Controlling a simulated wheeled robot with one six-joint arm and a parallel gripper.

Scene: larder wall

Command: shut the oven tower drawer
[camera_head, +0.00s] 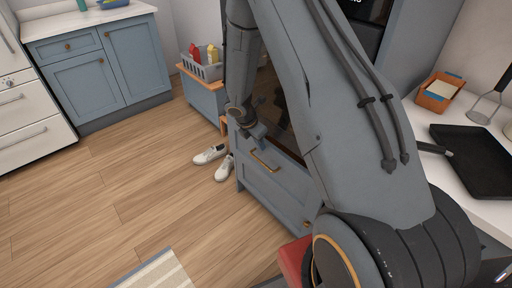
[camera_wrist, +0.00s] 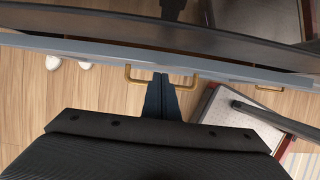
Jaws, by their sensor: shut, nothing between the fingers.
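The oven tower drawer has a blue-grey front (camera_head: 276,190) with a brass bar handle (camera_head: 265,161). In the wrist view its front shows from above as a thin blue-grey strip (camera_wrist: 75,47), with the brass handle (camera_wrist: 128,76) on the near side. A narrow dark brown band lies behind that strip; how far the drawer stands out is hard to tell. My gripper (camera_head: 257,131) is shut and empty at the upper part of the front. In the wrist view its fingertips (camera_wrist: 162,76) overlap the middle of the handle; I cannot tell whether they touch it. My arm hides much of the tower.
White shoes (camera_head: 212,154) lie on the floor left of the drawer. A low blue cabinet (camera_head: 205,98) with a grey basket (camera_head: 205,71) stands behind them. A striped rug (camera_head: 155,274) lies in front. The wooden floor at left is clear.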

